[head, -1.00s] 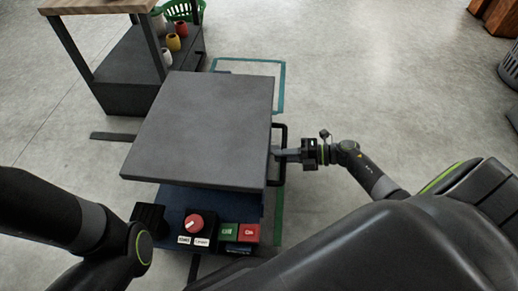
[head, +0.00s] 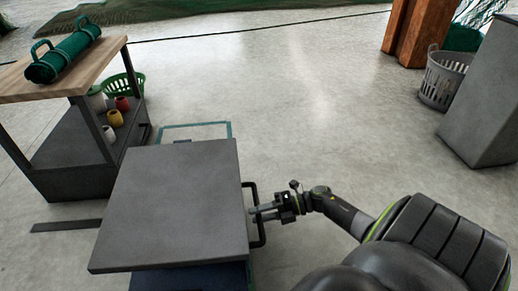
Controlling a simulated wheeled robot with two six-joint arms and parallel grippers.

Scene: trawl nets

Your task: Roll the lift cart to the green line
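The lift cart, with a flat dark grey top (head: 175,205), stands in the lower left middle of the head view. A black bar handle (head: 262,235) sticks out from its right side. My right gripper (head: 259,212) is at this handle with its fingers across the bar, and it looks shut on it. A teal-green line (head: 205,124) is painted on the floor just beyond the cart's far edge; the cart hides part of it. The cart's control panel is out of view, and so is my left gripper.
A wooden-topped bench (head: 85,78) with a green roll (head: 64,54) stands left, with pots and a green basket (head: 122,86) on and behind its lower shelf. A grey basket (head: 442,78) and grey cabinet (head: 485,100) stand right. The middle floor is clear.

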